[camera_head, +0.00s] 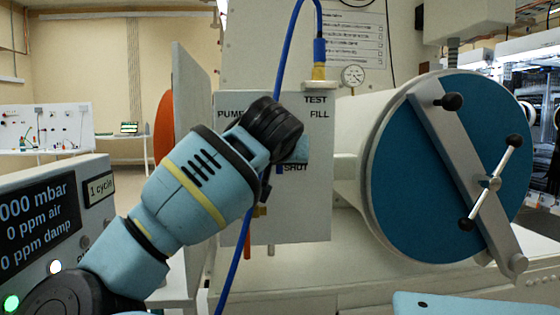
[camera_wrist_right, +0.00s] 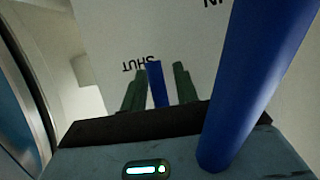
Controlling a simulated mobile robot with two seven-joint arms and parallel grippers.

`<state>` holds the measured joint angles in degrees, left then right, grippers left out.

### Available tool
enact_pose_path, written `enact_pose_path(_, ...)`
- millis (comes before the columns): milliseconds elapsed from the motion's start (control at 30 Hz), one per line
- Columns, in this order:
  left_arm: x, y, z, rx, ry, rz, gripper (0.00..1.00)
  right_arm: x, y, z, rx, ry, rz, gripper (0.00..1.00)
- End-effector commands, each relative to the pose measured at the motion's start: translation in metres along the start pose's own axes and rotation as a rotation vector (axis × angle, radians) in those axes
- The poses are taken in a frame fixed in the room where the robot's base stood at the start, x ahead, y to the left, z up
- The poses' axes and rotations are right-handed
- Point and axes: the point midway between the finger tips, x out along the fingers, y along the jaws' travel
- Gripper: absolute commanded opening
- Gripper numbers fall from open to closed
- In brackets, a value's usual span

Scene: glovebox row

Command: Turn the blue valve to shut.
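The blue valve handle (camera_wrist_right: 157,88) stands between the two dark green fingers of my right gripper (camera_wrist_right: 160,88) in the right wrist view. Its visible end lies at the S of the SHUT label, which appears upside down. The fingers are parted, with a narrow gap to the right of the handle; contact on the left is unclear. In the head view the right gripper (camera_head: 285,148) is at the valve panel (camera_head: 315,205), and a small piece of the blue handle (camera_head: 279,168) shows beside SHUT. The wrist hides the rest of the valve. My left gripper is not in view.
A blue hose (camera_head: 284,55) runs down past the gripper, and is close to it in the right wrist view (camera_wrist_right: 245,80). The round blue door (camera_head: 410,170) with its bar handle stands right of the panel. A pressure display (camera_head: 40,220) is at lower left. A gauge (camera_head: 353,75) is above.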

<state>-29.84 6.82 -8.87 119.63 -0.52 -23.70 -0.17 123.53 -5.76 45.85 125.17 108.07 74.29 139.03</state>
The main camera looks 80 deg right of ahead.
Motion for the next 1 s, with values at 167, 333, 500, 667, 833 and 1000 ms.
enact_pose_path(167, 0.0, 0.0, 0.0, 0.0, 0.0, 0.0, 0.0, 0.0, 0.0, 0.0, 0.0, 0.0, 0.001, 0.35)
enact_pose_path(333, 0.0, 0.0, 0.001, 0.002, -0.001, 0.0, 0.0, -0.002, 0.0, 0.0, 0.0, 0.0, 0.001, 0.35)
enact_pose_path(500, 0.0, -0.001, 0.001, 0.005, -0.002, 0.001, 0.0, -0.019, -0.001, -0.001, 0.001, 0.003, -0.002, 0.35)
enact_pose_path(667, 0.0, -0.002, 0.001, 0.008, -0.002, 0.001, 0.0, -0.046, -0.001, -0.001, 0.0, 0.002, -0.003, 0.35)
enact_pose_path(833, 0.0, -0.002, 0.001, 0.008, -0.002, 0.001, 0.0, -0.068, 0.0, 0.0, 0.0, 0.001, -0.001, 0.35)
enact_pose_path(1000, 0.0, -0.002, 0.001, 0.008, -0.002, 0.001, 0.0, -0.077, 0.0, 0.0, 0.0, 0.0, -0.001, 0.35)
